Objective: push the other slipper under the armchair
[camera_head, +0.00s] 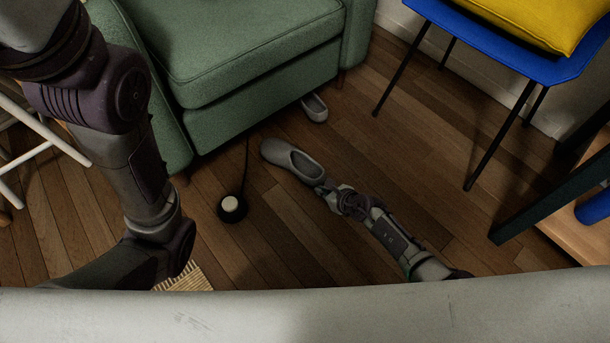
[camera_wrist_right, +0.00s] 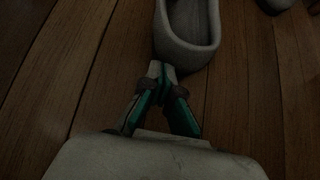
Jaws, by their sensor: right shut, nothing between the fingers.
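A grey slipper (camera_head: 291,161) lies on the wooden floor in front of the green armchair (camera_head: 255,95). Its heel also shows at the top of the right wrist view (camera_wrist_right: 188,50). The other slipper (camera_head: 315,108) lies by the armchair's lower right edge, partly beneath it. My right gripper (camera_head: 324,189) is low at the floor, shut and empty, with its fingertips at the near slipper's heel. In the right wrist view the fingertips (camera_wrist_right: 162,70) meet or nearly meet the heel. My left arm crosses the left of the head view; its gripper is out of sight.
A round black item with a pale top (camera_head: 231,207) stands on the floor left of the near slipper, with a cord toward the armchair. A blue chair (camera_head: 480,45) with a yellow cushion (camera_head: 545,20) stands at the upper right. Floor between is clear.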

